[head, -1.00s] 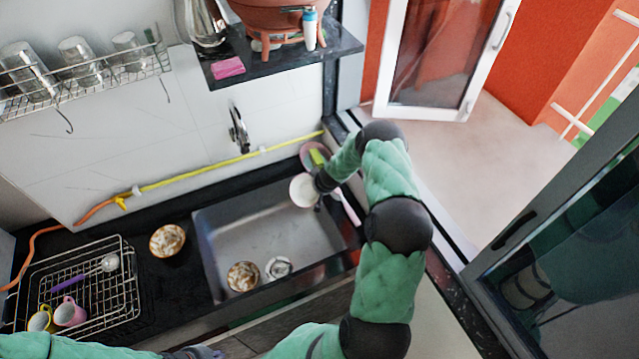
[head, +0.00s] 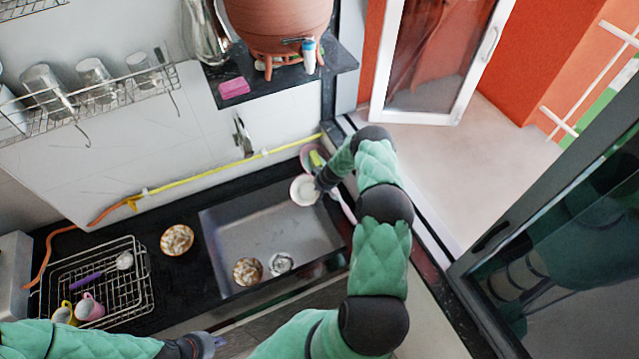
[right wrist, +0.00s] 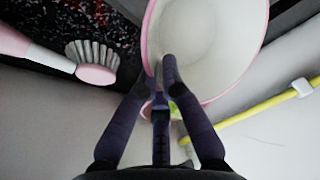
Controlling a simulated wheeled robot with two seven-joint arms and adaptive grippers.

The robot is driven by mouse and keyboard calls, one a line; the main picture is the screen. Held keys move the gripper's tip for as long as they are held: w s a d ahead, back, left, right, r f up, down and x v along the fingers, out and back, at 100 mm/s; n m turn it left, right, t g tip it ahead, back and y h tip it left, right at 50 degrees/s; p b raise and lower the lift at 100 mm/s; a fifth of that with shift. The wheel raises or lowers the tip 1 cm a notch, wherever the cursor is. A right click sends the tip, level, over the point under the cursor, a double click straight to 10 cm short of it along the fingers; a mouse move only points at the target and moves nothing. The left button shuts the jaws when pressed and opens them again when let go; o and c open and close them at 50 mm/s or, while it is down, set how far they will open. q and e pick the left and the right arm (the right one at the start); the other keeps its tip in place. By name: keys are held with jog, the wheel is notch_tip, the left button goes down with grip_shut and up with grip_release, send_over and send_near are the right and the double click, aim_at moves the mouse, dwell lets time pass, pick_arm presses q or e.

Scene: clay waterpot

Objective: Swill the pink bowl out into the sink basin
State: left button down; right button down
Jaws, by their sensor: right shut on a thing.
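The pink bowl (head: 304,190), white inside with a pink rim, is over the right end of the sink basin (head: 252,222). In the right wrist view the bowl (right wrist: 208,45) fills the upper middle. My right gripper (right wrist: 165,66) is shut on the bowl's rim, one finger against the inside. In the head view the right gripper (head: 322,184) is partly hidden by the arm. The bowl's inside looks empty and faces up towards the head camera. My left gripper (head: 214,343) is at the bottom, away from the sink; its fingers are too small to read.
A patterned bowl (head: 247,271) and a metal cup (head: 281,263) sit at the basin's near side. Another patterned bowl (head: 177,240) stands on the black counter. A wire rack (head: 98,280) holds mugs. The tap (head: 243,137) and yellow hose (head: 215,175) are on the wall.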

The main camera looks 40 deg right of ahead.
pick_arm(q)
jog(key=shift+r+p, duration=2.1)
jog(key=shift+r, duration=0.4)
pick_arm(e)
jog(key=shift+d+f+g+y, duration=0.2)
jog(key=shift+g+y, duration=0.1)
jog(key=shift+y, duration=0.1)
jog(key=shift+f+b, duration=0.25)
jog(key=shift+b, duration=0.15)
jog(key=y+b, duration=0.1)
jog(key=b, duration=0.1)
jog(key=f+b, duration=0.1)
jog(key=shift+d+m+y+b, duration=0.15)
jog(key=shift+m+y+b, duration=0.15)
jog(key=shift+y+b, duration=0.1)
jog(key=shift+r+g+b, duration=0.1)
jog(key=shift+g+b, duration=0.3)
jog(key=shift+b, duration=0.25)
pick_arm(q)
notch_tip(320, 180, down, 6)
pick_arm(e)
jog(key=shift+y, duration=0.3)
jog(key=shift+r, duration=0.15)
